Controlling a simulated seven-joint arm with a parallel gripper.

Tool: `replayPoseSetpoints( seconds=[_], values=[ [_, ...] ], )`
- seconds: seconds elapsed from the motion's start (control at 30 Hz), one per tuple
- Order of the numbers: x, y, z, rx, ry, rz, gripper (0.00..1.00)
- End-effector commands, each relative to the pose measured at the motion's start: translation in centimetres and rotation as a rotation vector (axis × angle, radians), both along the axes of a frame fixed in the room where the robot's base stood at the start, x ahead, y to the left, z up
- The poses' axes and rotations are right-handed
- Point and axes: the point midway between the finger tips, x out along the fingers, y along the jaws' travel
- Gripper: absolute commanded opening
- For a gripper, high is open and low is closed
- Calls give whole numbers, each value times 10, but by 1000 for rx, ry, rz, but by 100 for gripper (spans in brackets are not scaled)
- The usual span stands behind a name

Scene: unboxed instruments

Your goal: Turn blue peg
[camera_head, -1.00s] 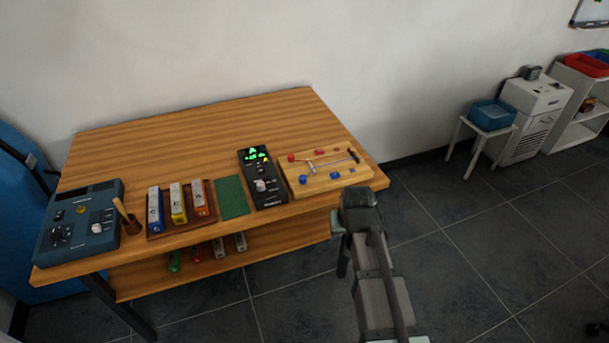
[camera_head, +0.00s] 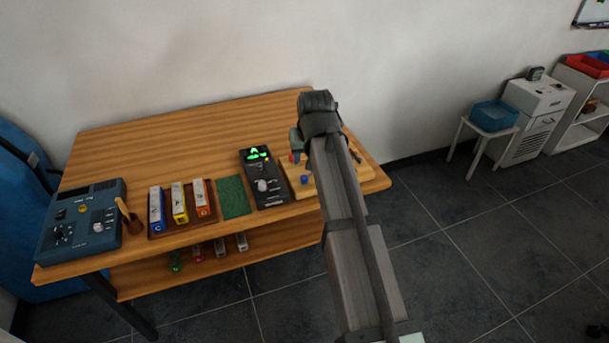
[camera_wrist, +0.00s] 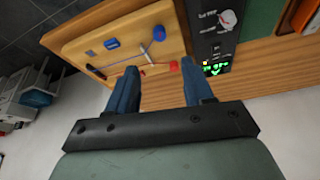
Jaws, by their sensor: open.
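A wooden board (camera_wrist: 75,40) with coloured pegs lies on the table. A round blue peg (camera_wrist: 158,32) stands near its far edge in the wrist view, and a blue peg (camera_head: 304,180) shows left of my arm in the head view. A red peg (camera_wrist: 173,65) appears between my fingers in that view. My gripper (camera_wrist: 160,70) is open and empty above the board. My arm hides much of the board in the head view.
A black instrument (camera_head: 264,180) with a green display stands beside the board. A green mat (camera_head: 233,197), a rack of coloured modules (camera_head: 180,206) and a blue instrument box (camera_head: 82,222) lie further left. The table's back (camera_head: 200,130) is clear.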

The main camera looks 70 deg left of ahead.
Motion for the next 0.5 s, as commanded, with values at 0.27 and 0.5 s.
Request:
replayPoseSetpoints(
  seconds=[0.27,0.5],
  values=[
    [3,16,-40,-2,0,0,52],
    [6,32,-77,0,0,0,52]
  ],
)
